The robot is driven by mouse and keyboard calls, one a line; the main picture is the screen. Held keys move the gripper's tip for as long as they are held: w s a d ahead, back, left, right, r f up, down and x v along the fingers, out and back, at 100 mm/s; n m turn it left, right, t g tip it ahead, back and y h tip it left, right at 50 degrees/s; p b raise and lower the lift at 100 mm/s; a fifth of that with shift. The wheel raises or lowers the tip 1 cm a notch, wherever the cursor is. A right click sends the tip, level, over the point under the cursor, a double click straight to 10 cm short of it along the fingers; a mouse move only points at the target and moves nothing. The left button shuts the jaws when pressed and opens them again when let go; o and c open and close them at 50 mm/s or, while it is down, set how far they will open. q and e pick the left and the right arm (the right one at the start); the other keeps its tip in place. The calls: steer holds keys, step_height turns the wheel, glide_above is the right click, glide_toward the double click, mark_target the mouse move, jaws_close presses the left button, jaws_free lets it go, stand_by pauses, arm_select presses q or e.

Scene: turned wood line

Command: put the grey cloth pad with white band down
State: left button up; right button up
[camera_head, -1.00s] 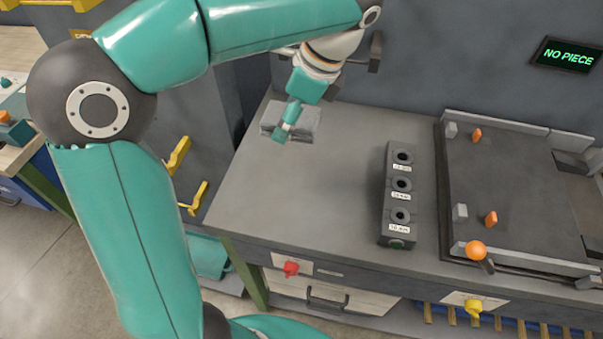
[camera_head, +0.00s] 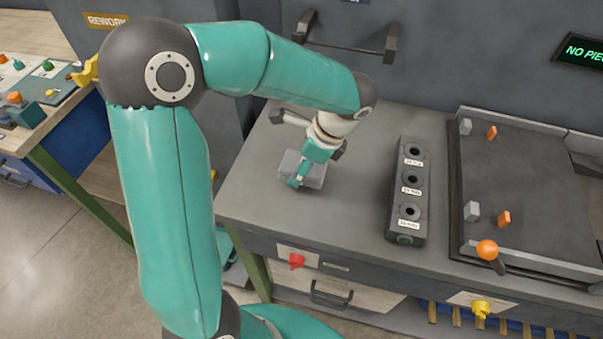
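The grey cloth pad (camera_head: 312,177) is at the left part of the grey bench top (camera_head: 350,205), a small flat light-grey block shape. Its white band cannot be made out. My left gripper (camera_head: 297,182) comes down over the pad, its teal fingers at the pad's near left side. The fingers seem to be shut on the pad, since the two have moved together. The gripper hides part of the pad. Whether the pad touches the bench or hangs just above it cannot be told. My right gripper is not in view.
A black block with three labelled holes (camera_head: 408,190) stands right of the pad. Beyond it is a dark tray-like fixture (camera_head: 540,190) with orange and grey pegs. A wall bracket (camera_head: 345,48) is behind. Bare bench lies between pad and block.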

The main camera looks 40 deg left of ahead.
arm_select(q)
steer(key=shift+f, duration=1.65)
steer(key=shift+f, duration=0.15)
steer(key=o, duration=1)
steer(key=v, duration=1.2)
steer(key=shift+d, duration=0.1)
